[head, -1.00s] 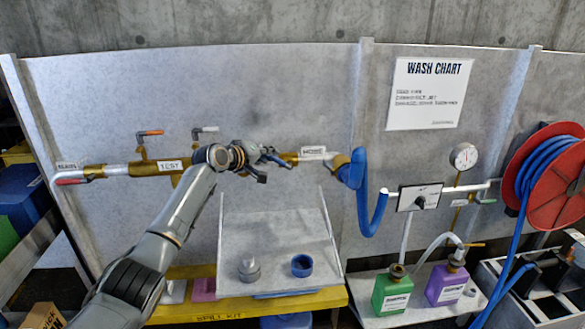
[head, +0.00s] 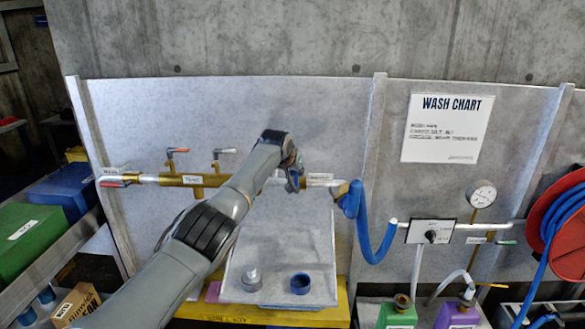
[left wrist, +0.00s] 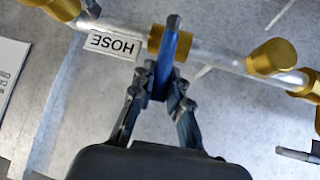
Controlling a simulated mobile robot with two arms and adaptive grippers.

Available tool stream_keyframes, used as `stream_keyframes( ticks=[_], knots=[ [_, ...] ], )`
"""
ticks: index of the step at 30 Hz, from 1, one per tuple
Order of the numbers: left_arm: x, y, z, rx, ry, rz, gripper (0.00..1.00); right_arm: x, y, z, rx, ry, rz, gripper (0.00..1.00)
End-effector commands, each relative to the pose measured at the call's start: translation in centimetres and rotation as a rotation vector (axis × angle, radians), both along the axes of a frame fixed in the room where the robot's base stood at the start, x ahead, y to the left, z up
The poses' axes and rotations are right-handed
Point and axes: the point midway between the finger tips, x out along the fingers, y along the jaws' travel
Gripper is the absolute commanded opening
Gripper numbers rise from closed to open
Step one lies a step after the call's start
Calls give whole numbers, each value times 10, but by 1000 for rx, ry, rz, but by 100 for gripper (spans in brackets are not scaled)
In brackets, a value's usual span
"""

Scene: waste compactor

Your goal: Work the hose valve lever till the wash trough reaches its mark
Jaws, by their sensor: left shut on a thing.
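The blue hose valve lever (left wrist: 169,62) stands up across the pipe in the left wrist view, beside the HOSE label (left wrist: 112,43). My left gripper (left wrist: 162,90) has a finger on each side of this lever and is shut on it. In the head view my left gripper (head: 294,182) is at the pipe, just left of the HOSE label (head: 320,179); my arm hides part of the pipe there. A pale tray (head: 318,245), perhaps the wash trough, stands below; no level or mark can be made out. My right gripper is not in view.
A TEST valve (head: 216,167) with a grey lever and an orange-handled valve (head: 172,165) sit left on the pipe. A blue hose (head: 363,235) hangs right of the gripper. A gauge (head: 482,194) and a red hose reel (head: 560,205) are farther right.

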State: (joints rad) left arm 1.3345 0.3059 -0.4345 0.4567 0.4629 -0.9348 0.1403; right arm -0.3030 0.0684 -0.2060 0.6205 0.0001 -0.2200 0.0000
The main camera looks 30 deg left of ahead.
Motion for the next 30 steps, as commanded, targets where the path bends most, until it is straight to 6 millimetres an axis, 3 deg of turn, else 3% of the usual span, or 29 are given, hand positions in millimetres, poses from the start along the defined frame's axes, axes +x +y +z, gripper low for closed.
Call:
stream_keyframes(
  ticks=[21,22,25,30],
  knots=[
    [2,-6,-3,76,37,-1,0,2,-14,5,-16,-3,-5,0],
    [2,-6,-3,76,37,-1,17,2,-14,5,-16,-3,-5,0],
    [2,-6,-3,75,35,-1,38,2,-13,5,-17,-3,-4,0],
    [2,-6,-2,75,33,0,39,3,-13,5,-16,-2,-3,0]
  ],
)
